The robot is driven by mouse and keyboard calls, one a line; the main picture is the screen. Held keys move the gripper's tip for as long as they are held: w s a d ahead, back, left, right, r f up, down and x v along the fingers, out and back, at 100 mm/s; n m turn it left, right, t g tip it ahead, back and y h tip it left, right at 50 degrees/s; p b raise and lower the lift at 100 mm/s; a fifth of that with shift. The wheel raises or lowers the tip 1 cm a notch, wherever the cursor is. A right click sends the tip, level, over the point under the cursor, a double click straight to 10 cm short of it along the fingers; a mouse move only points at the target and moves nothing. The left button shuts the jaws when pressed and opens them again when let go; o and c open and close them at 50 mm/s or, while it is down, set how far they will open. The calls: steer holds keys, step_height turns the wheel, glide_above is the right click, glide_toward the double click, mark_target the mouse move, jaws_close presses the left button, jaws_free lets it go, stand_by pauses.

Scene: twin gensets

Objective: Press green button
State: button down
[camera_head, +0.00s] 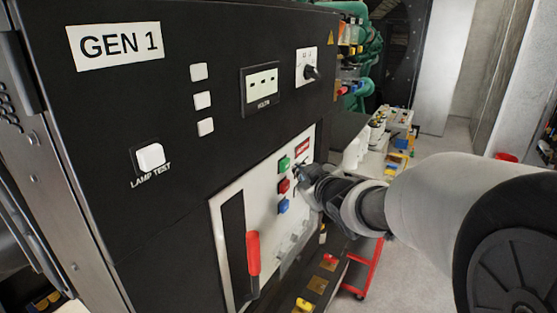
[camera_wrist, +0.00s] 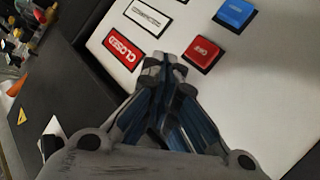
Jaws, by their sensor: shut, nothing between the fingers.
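The green button (camera_head: 284,163) is the top one of a column on the white breaker panel (camera_head: 237,190) in the head view. The red button (camera_head: 284,186) and blue button (camera_head: 283,205) sit below it. My gripper (camera_head: 302,172) is shut and empty, just right of these buttons. In the wrist view, the gripper's fingertips (camera_wrist: 165,66) lie between the red CLOSED label (camera_wrist: 123,47) and the red button (camera_wrist: 203,53). The green button does not show there; the fingers seem to cover its place. I cannot tell whether they touch the panel.
A red-handled lever (camera_head: 253,253) stands out at the panel's lower left. The black GEN 1 cabinet (camera_head: 110,110) carries a white lamp test button (camera_head: 150,157) and a rotary switch (camera_head: 311,73). A cluttered bench (camera_head: 385,140) and red cart (camera_head: 365,270) stand behind my arm.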

steer(key=shift+s+d, duration=0.1)
steer(key=shift+d, duration=0.05)
steer(key=shift+s+d+p, duration=0.55)
steer(key=shift+s+d, duration=0.2)
steer(key=shift+d, duration=0.25)
steer(key=shift+s+d+p, duration=0.55)
steer(key=shift+s+d, duration=0.15)
steer(key=shift+d, duration=0.25)
steer(key=shift+f, duration=0.1)
steer(key=s+d+f+m+g+h+b, duration=0.2)
steer(key=s+f+m+b, duration=0.1)
steer(key=s+f+b, duration=0.5)
steer(key=s+d+f+m+g+h+b, duration=0.2)
steer(key=s+f+h+b, duration=0.1)
steer(key=s+f+b, duration=0.5)
steer(key=s+a+f+m+g+y+b, duration=0.1)
steer(key=s+a+f+g+b, duration=0.1)
steer(key=s+f+b, duration=0.3)
steer(key=s+a+f+m+g+y+b, duration=0.1)
steer(key=s+a+f+g+b, duration=0.2)
steer(key=s+f, duration=0.9)
steer(key=s+b, duration=0.1)
steer(key=b, duration=0.2)
steer(key=shift+s+a+m+g, duration=0.15)
steer(key=shift+s+m+g, duration=0.15)
steer(key=shift+g, duration=0.1)
